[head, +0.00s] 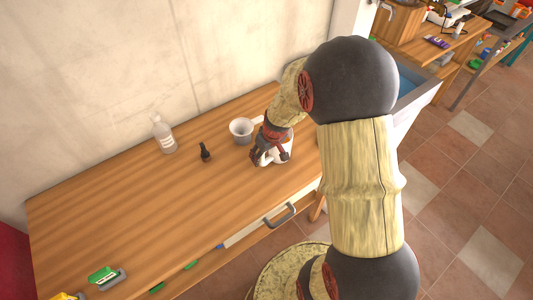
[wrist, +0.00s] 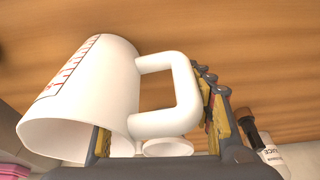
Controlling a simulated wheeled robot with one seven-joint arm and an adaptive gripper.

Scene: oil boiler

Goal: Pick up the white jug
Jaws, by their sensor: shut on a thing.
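The white jug (wrist: 95,85) fills the left of the wrist view, with red measuring marks on its side and a loop handle. My gripper (wrist: 160,125) is shut on it. One finger shows by the jug's rim and body, the other against the outer side of the handle. In the head view the jug (head: 286,147) is at the right part of the wooden table, partly hidden by my gripper (head: 267,152). I cannot tell whether its base touches the tabletop.
A grey-white cup (head: 241,131) stands just left of the jug on the table (head: 150,220). A small dark bottle (head: 205,153) and a clear bottle (head: 164,137) stand farther left. Green-handled items (head: 104,275) lie at the front left. The table's middle is clear.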

